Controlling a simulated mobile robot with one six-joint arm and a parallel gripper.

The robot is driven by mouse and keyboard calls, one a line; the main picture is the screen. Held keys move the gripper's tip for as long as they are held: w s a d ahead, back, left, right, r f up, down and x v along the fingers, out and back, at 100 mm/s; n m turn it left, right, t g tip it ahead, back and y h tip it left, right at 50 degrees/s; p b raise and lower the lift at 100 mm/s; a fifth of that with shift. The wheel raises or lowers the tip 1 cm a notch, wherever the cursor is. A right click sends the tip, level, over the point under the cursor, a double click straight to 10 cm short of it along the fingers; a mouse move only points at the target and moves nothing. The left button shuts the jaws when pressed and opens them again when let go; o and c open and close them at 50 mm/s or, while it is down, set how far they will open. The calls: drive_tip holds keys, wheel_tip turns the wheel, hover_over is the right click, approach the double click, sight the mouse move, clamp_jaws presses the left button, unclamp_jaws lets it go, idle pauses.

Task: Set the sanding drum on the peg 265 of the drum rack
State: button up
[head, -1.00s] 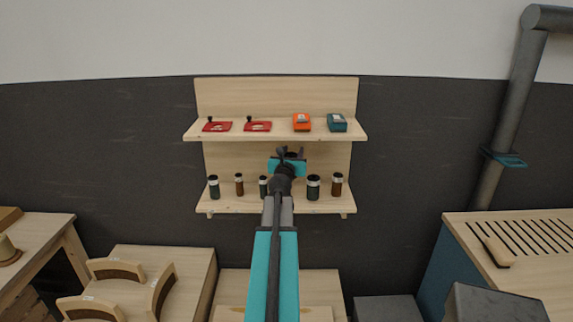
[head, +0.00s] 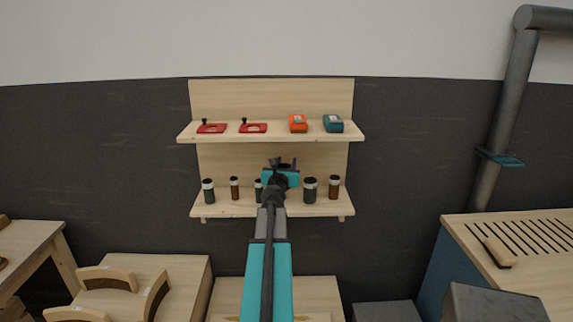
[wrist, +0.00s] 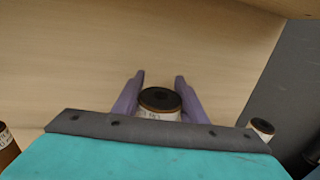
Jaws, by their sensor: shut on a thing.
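A sanding drum (wrist: 160,103), with a dark top, brown rim and white label band, is between the two purple fingers of my gripper (wrist: 160,92) in the wrist view. The fingers are shut on it; its label is only partly visible and I cannot read it surely. In the head view my gripper (head: 283,163) is at the lower shelf (head: 225,208), and my arm hides much of it and the held drum. I cannot tell whether the drum touches the shelf. No peg marked 265 and no drum rack can be made out.
Several other drums stand upright on the lower shelf, including a dark one (head: 310,191) just right of my gripper and a brown one (head: 334,188) beyond it. The upper shelf (head: 270,130) above holds red, orange and teal items. A slotted bench (head: 500,225) stands at right.

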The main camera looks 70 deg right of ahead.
drive_tip(key=shift+f, duration=0.15)
drive_tip(key=shift+f+b, duration=0.9)
drive_tip(key=shift+b, duration=0.15)
drive_tip(key=shift+f+b, duration=1.25)
drive_tip(key=shift+f, duration=0.15)
idle(1.1)
drive_tip(key=o, duration=1.2)
drive_tip(key=shift+o, duration=0.2)
drive_tip(key=shift+a, duration=0.2)
